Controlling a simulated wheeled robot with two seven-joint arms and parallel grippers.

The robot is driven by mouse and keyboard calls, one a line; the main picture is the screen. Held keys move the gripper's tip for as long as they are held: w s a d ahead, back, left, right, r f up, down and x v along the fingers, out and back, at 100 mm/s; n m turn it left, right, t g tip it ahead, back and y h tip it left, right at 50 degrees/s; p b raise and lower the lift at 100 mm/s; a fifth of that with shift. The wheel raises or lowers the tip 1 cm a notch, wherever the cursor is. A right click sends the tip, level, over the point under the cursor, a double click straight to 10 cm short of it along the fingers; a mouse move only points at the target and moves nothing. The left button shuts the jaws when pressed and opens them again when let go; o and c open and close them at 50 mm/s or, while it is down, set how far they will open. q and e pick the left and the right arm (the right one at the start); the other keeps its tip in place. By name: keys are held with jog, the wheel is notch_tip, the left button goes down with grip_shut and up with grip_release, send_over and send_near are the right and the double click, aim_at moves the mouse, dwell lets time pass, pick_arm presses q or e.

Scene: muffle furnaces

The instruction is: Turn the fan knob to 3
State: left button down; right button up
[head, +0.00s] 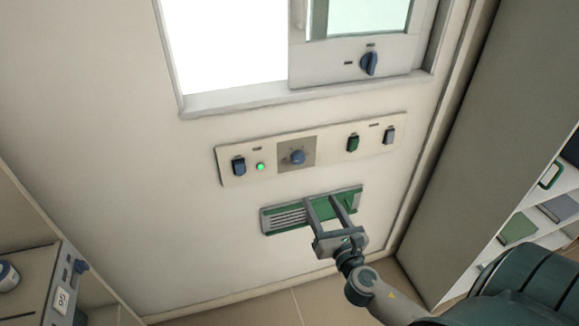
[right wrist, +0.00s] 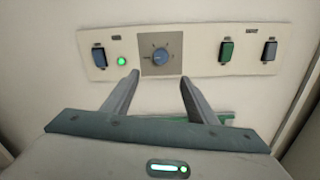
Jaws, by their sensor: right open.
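The fan knob (head: 297,157) is a round blue dial on a grey square plate in the middle of the wall panel (head: 230,174). It also shows in the right wrist view (right wrist: 160,57), just above and between the fingertips. Small marks surround it, too small to read. My right gripper (head: 325,200) is open and empty, below the panel and in front of the green vent. Its fingers point up toward the knob and are apart from it in the right wrist view (right wrist: 158,77). My left gripper is not in view.
A blue switch (head: 238,166), a lit green lamp (head: 261,167), a green switch (head: 352,143) and a grey-blue switch (head: 389,135) flank the knob. A green vent (head: 285,217) lies below. Another blue knob (head: 369,63) is on the window frame. Shelves stand at right.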

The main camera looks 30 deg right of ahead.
jog(key=shift+d+f, duration=0.1)
jog(key=shift+d, duration=0.05)
jog(key=shift+w, duration=0.1)
jog(key=p, duration=0.3)
send_near(299, 161)
jog(key=x, duration=0.8)
jog(key=shift+d, duration=0.1)
jog(key=shift+c, duration=0.4)
jog(key=c, duration=1)
